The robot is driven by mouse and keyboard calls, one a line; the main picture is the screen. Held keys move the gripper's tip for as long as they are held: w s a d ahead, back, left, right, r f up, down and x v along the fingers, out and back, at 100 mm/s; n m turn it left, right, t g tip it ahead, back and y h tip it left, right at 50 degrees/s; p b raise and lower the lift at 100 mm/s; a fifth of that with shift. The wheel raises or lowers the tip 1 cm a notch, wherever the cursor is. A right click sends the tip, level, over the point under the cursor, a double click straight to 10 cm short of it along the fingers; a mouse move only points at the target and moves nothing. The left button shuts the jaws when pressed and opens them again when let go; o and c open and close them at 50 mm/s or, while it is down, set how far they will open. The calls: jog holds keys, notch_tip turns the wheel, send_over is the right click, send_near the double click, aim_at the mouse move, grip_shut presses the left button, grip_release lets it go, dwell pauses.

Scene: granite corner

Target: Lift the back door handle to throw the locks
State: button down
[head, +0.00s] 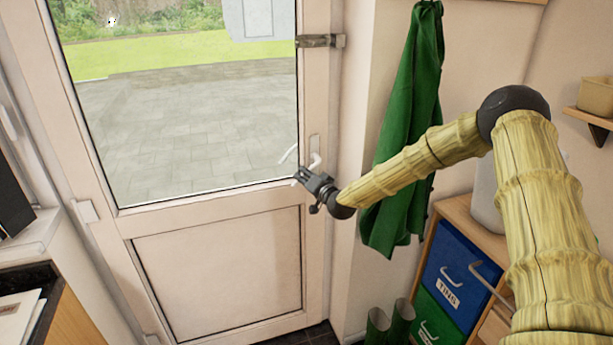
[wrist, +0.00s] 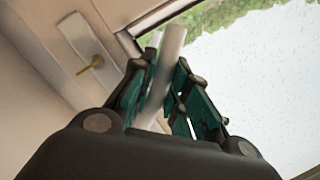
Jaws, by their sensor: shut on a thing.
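The back door (head: 215,224) is white with a large glass pane and stands shut in its frame. Its white handle (head: 289,155) is at the right edge of the door, by a pale backplate (head: 314,147). In the head view the handle slants up to the left. My gripper (head: 308,178) is at the handle. In the wrist view the white handle bar (wrist: 172,50) passes between the teal-padded fingers of my gripper (wrist: 165,90), which are shut on it. A key (wrist: 92,66) sits in the backplate (wrist: 84,42). The handle's inner end is partly hidden.
A green coat (head: 408,130) hangs right of the door, behind my arm. Below it are green boots (head: 390,322) and a wooden unit with blue (head: 457,268) and green bins. A worktop (head: 25,292) edges the lower left.

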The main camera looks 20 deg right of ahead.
jog(key=c, duration=1.6)
grip_release()
jog(key=shift+a+r, duration=0.1)
jog(key=shift+r, duration=0.25)
jog(key=shift+o, duration=1.2)
jog(key=shift+s, duration=0.1)
jog(key=shift+f, duration=0.2)
jog(key=v, duration=1.2)
jog(key=shift+r, duration=0.2)
jog(key=shift+s, duration=0.1)
